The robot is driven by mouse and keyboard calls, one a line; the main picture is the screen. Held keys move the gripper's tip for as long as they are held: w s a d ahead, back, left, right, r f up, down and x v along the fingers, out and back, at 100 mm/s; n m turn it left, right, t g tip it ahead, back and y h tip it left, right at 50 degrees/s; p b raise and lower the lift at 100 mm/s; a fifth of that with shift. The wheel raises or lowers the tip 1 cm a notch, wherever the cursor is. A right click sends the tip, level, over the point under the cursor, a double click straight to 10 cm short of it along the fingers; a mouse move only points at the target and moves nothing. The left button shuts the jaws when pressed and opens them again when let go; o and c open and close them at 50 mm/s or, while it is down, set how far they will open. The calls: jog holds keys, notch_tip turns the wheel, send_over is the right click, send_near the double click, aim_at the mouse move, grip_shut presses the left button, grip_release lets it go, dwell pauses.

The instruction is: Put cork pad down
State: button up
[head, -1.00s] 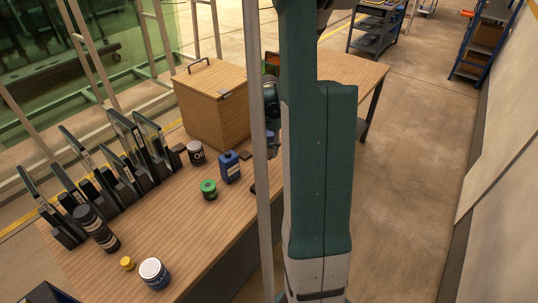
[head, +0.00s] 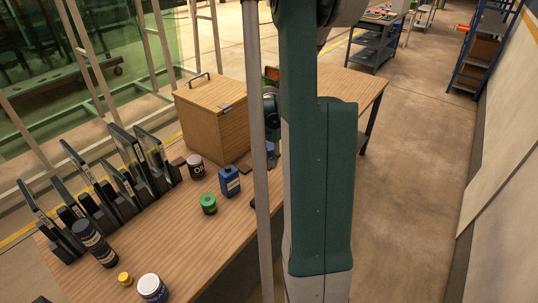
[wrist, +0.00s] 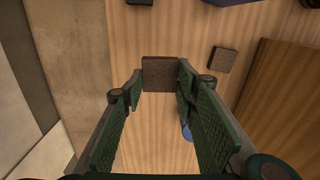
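The cork pad (wrist: 160,73) is a small brown square. In the wrist view it sits between the fingertips of my gripper (wrist: 160,80), which appear to touch its left and right sides. The pad looks larger than the similar dark square (wrist: 222,60) on the table, so it seems held above the wood. How high it is cannot be told. In the head view my arm hides the gripper's fingers and the held pad.
A wooden box (head: 213,120) stands on the wooden table (head: 185,235).

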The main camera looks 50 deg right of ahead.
notch_tip(320, 180, up, 8)
jog(key=p, duration=0.6)
send_over(270, 145)
jog(key=shift+d+r+m, duration=0.1)
jog(key=shift+r+m, duration=0.1)
jog(key=shift+m, duration=0.1)
jog(key=shift+f, duration=3.15)
jog(key=shift+f, duration=1.85)
jog(key=shift+f, duration=0.25)
jog(key=o, duration=0.7)
jog(key=shift+r, duration=0.1)
jog(key=shift+c, duration=0.2)
